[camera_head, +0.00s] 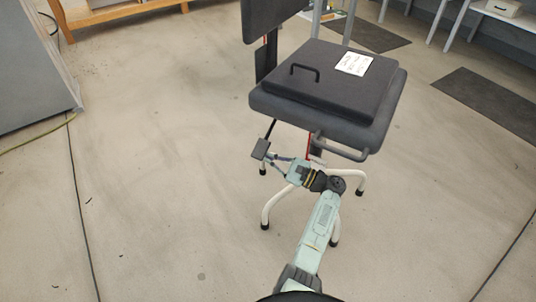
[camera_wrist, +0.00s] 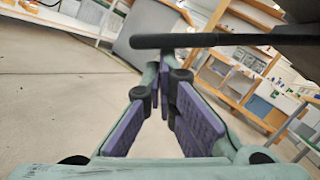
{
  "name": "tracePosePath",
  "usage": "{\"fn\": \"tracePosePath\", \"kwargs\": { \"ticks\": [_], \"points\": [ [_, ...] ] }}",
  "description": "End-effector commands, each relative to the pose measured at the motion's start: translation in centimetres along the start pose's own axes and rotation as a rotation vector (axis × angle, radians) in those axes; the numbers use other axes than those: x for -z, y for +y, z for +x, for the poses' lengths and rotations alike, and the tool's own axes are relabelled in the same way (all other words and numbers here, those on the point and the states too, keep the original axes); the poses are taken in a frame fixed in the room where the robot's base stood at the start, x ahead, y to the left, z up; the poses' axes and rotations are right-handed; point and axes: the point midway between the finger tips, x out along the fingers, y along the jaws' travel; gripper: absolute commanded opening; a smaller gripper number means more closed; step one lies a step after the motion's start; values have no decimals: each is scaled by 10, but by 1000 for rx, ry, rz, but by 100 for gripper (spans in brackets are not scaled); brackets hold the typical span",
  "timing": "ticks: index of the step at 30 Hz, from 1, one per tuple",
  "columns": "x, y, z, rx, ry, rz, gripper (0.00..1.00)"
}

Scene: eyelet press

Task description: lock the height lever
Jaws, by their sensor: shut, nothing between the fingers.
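The office chair (camera_head: 325,88) has a dark padded seat. A black lever (camera_head: 261,149) hangs below the seat's left front, a thin rod ending in a flat dark paddle. My gripper (camera_head: 273,157) is beside the paddle, just right of and below it; I cannot tell whether they touch. In the wrist view my gripper's (camera_wrist: 163,72) purple-padded fingers converge at their tips, with nothing between them. A dark rounded bar (camera_wrist: 210,40) crosses just above the fingertips there, seemingly the lever. The lever's pivot under the seat is hidden.
A grey loop handle (camera_head: 342,149) sticks out under the seat's front right. White chair legs (camera_head: 273,205) stand around my arm. A black pad with a handle (camera_head: 330,78) and a white label lie on the seat. The floor left of the chair is open.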

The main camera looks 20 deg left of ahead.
Motion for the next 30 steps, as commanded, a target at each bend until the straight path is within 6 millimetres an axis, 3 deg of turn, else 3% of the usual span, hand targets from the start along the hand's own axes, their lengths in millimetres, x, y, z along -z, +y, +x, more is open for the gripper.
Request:
{"fn": "tracePosePath", "kwargs": {
  "ticks": [11, 30],
  "points": [
    [-16, 0, 4, 14, -1, 60, 0],
    [-80, -3, 20, 102, -2, 409, 0]
  ]
}}
